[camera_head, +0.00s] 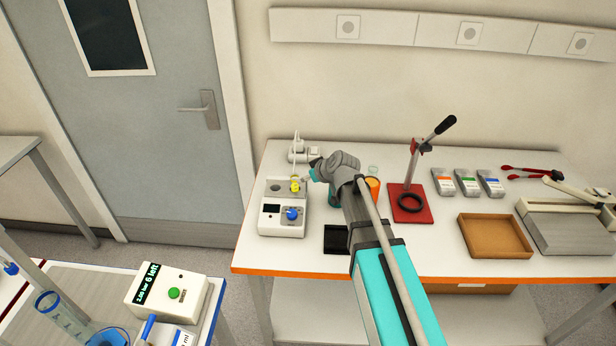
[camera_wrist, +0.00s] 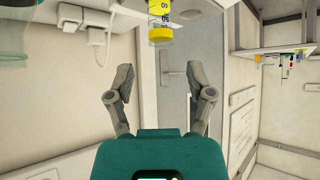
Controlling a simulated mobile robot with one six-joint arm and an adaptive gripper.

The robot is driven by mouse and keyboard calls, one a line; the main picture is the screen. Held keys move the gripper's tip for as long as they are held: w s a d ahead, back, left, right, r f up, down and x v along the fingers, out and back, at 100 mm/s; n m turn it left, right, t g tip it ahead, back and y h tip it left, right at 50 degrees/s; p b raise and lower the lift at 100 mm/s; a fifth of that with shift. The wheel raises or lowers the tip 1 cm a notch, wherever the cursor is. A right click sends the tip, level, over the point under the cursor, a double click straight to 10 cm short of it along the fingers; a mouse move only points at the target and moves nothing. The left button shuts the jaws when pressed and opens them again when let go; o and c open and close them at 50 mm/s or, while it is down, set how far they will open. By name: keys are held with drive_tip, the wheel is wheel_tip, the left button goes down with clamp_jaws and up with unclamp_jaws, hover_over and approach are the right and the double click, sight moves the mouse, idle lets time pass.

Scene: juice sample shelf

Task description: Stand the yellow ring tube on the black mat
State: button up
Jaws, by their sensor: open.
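The yellow ring tube (camera_head: 295,184) stands in the top of a white device with a blue knob (camera_head: 283,208) on the bench. In the wrist view the tube (camera_wrist: 160,33) shows at the top edge, with a yellow band and dark print; its upper part is cut off. My gripper (camera_head: 313,174) is just right of the tube. Its fingers (camera_wrist: 159,75) are spread and empty, and the tube appears beyond their tips, roughly centred between them. The black mat (camera_head: 335,240) lies near the bench's front edge, right of the device, partly hidden by my arm.
An orange cup (camera_head: 373,188) stands behind my arm. A red-based stand (camera_head: 411,214) with a black ring, a brown tray (camera_head: 494,237) and several small packs lie to the right. A white plug and cable (camera_head: 297,147) are behind the device. The mat's visible part is bare.

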sight(295, 180)
drive_tip(key=shift+f, duration=0.1)
idle(0.3)
drive_tip(key=b+x, duration=0.4)
drive_tip(key=x, duration=0.1)
drive_tip(key=shift+w+a+f, duration=0.2)
drive_tip(key=shift+f, duration=0.1)
drive_tip(key=shift+b+x, duration=0.95)
drive_tip(key=shift+x, duration=0.55)
drive_tip(key=shift+r, duration=0.1)
clamp_jaws()
